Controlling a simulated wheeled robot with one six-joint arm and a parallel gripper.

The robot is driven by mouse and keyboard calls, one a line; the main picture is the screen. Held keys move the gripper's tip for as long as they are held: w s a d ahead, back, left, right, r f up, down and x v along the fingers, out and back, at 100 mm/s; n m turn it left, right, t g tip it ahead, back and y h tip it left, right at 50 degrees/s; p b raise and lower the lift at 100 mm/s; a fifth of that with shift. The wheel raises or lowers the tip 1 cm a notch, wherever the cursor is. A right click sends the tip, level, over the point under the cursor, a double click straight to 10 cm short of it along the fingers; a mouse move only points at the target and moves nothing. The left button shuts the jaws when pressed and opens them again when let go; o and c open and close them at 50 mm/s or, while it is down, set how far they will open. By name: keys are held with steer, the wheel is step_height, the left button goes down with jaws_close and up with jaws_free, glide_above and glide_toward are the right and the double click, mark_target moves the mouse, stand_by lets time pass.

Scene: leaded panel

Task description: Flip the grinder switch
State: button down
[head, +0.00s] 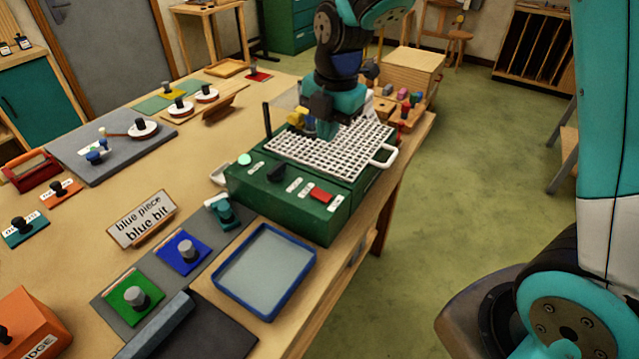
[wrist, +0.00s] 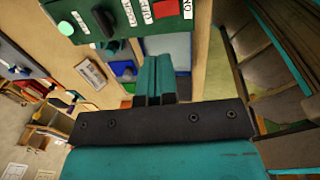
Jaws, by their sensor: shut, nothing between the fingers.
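The grinder (head: 295,215) is a green box with a white grid top, at the edge of the workbench. Its sloped front panel carries a green round light (head: 244,159), a black switch (head: 277,172), a red switch (head: 321,195) and small white labels. In the wrist view the red switch (wrist: 165,14) and black switch (wrist: 105,21) show near the top edge, with labels partly cut off. My gripper (head: 327,131) is over the grid, behind the front panel, apart from both switches. In the wrist view its fingers (wrist: 154,72) are together and empty.
A white handle (head: 385,155) juts from the grid's right side. A yellow piece (head: 297,117) is beside my gripper. A blue-rimmed tray (head: 264,272) and a sign reading "blue piece blue bit" (head: 142,219) are in front of the grinder.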

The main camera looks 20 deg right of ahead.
steer(key=shift+a+f, duration=0.1)
steer(key=p, duration=0.4)
glide_toward(318, 191)
steer(key=f, duration=0.7)
steer(key=shift+w+a+f, duration=0.25)
steer(key=shift+w, duration=0.1)
